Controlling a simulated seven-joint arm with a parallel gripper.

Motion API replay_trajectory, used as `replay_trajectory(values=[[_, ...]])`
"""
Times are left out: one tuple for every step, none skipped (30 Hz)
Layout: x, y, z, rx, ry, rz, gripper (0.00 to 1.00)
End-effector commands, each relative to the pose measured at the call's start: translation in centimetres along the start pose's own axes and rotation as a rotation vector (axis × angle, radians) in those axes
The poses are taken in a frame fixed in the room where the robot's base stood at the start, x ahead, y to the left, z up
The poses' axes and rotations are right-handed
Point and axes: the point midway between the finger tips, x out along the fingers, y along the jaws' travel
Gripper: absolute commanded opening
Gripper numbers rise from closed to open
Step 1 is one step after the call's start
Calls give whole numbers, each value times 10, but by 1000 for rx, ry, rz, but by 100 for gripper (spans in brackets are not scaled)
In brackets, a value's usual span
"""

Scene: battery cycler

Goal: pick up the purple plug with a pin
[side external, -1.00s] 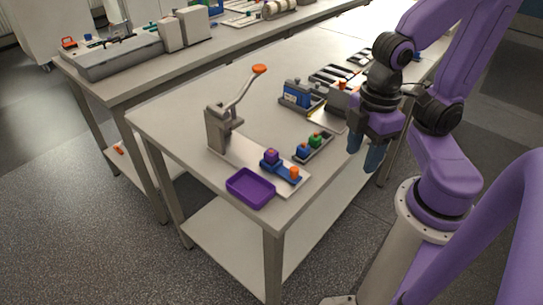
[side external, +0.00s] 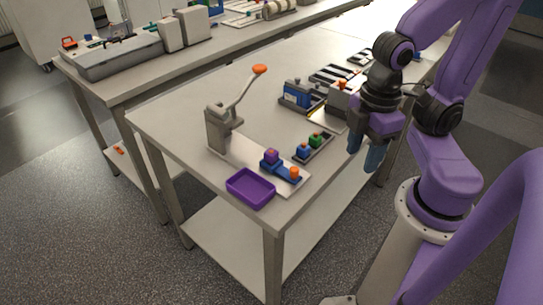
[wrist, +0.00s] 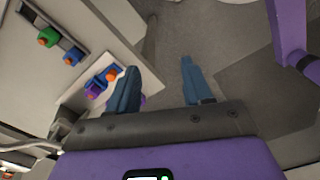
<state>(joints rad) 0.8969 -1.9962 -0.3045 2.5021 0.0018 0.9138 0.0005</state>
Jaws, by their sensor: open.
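The purple plug (side external: 271,156) stands on the left end of a blue fixture (side external: 281,170) on a light plate near the front of the table. An orange knob (side external: 294,173) is at the fixture's other end. In the wrist view the plug (wrist: 94,92) shows at left, just left of a finger. I cannot make out a pin on it. My gripper (side external: 367,156), with blue fingers, hangs to the right of the table's edge, away from the plug.
A purple tray (side external: 250,199) lies at the table's front corner. A lever press (side external: 222,130) with an orange handle stands behind the plate. A grey holder (side external: 313,149) carries blue and green plugs. A blue device (side external: 297,94) stands farther back.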

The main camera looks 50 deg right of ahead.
Motion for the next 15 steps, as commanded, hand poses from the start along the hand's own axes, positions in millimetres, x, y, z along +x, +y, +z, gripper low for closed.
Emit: replay_trajectory(values=[[0, 0, 0, 0, 0, 0, 57], [0, 0, 0, 0, 0, 0, 64], [0, 0, 0, 0, 0, 0, 64], [0, 0, 0, 0, 0, 0, 64], [0, 0, 0, 0, 0, 0, 64], [0, 0, 0, 0, 0, 0, 64], [0, 0, 0, 0, 0, 0, 64], [0, 0, 0, 0, 0, 0, 64], [0, 0, 0, 0, 0, 0, 64], [0, 0, 0, 0, 1, -1, 64], [0, -1, -1, 1, 3, -4, 64], [1, -4, -4, 4, 9, -15, 64], [3, -7, -6, 7, 16, -26, 64], [4, -11, -11, 12, 28, -43, 64], [7, -19, -18, 23, 48, -72, 64]])
